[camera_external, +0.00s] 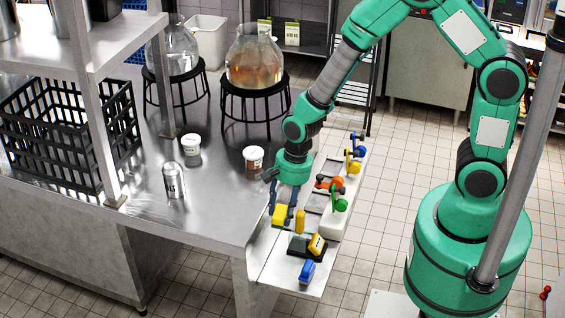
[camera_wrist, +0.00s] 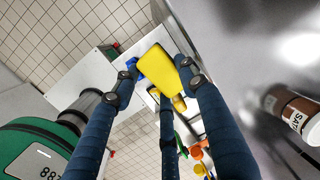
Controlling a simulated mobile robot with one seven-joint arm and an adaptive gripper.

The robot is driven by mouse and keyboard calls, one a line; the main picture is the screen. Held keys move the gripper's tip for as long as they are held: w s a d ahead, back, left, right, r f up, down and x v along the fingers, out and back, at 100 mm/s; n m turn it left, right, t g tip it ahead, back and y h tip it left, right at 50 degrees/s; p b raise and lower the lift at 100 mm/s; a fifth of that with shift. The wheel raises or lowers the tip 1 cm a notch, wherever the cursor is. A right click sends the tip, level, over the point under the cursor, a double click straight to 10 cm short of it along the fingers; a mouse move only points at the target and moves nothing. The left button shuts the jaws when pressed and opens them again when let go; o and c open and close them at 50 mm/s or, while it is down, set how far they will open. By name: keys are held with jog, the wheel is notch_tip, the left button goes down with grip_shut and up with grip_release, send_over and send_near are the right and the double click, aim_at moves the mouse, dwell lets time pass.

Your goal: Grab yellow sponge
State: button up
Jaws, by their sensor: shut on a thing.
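The yellow sponge (camera_external: 279,216) is between the fingers of my gripper (camera_external: 282,205), just above the white shelf at the table's end. In the wrist view the sponge (camera_wrist: 159,70) fills the space between the fingertips (camera_wrist: 160,82), with fingers at its left, right and lower sides. My gripper is shut on it. In the outside view the fingers partly hide its upper part. Whether its lower edge touches anything is not clear.
On the shelf are a yellow upright item (camera_external: 300,222), a black-and-yellow item (camera_external: 303,246), a blue item (camera_external: 307,272) and several coloured bottles (camera_external: 338,197). White-lidded jars (camera_external: 253,158), a can (camera_external: 174,180) and a black crate (camera_external: 60,140) stand on the steel table.

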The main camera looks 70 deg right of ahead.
aim_at(281, 211)
jog(key=shift+r+p, duration=0.4)
jog(key=shift+r, duration=2.05)
